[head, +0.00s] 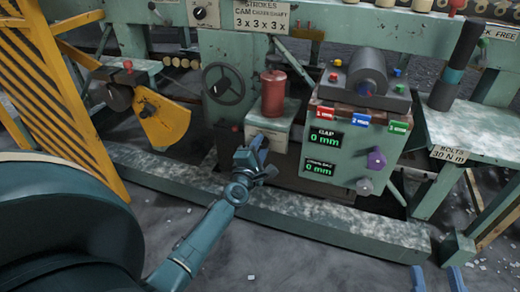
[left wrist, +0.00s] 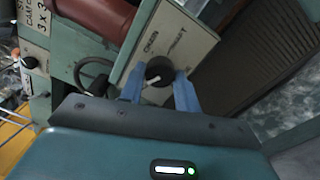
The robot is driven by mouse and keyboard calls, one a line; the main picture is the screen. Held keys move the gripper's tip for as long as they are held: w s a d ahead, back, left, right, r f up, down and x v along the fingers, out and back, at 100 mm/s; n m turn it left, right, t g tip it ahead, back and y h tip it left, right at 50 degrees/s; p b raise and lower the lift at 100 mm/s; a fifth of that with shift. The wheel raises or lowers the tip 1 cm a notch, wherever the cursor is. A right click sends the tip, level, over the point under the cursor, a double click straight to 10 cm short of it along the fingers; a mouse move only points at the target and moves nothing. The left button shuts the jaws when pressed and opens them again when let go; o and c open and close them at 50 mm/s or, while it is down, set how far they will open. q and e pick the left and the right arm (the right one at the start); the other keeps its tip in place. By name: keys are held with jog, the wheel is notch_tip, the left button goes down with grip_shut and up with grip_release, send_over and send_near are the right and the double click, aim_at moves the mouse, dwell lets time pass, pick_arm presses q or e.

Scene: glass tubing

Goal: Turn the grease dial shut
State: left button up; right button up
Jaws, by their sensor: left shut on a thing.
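The grease dial (left wrist: 159,68) is a round black knob with a white pointer on a pale labelled panel (left wrist: 190,45). In the left wrist view the pointer points to the lower left of the picture; the lettering is only partly legible. My left gripper (left wrist: 160,88) has its blue fingers on either side of the knob and is shut on it. In the head view my left gripper (head: 256,158) is in front of the pale box (head: 280,133) under the red canister (head: 273,92), and hides the dial. My right gripper (head: 437,281) shows at the bottom edge, fingers apart and empty.
A black handwheel (head: 223,84) is left of the canister. To the right, a green cabinet carries two displays (head: 325,138) reading 0 mm, with purple (head: 376,158) and grey (head: 364,187) knobs. A long beam (head: 270,210) crosses the floor in front. A yellow striped guard (head: 60,100) stands left.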

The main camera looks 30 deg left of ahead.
pick_arm(q)
jog(key=n, duration=0.5)
jog(key=shift+b, duration=0.3)
jog(key=shift+n, duration=0.4)
jog(key=o, duration=1)
jog(key=shift+s, duration=0.1)
jog(key=v, duration=1.1)
jog(key=shift+s+d, duration=0.25)
jog(key=shift+s, duration=0.1)
jog(key=shift+f, duration=0.1)
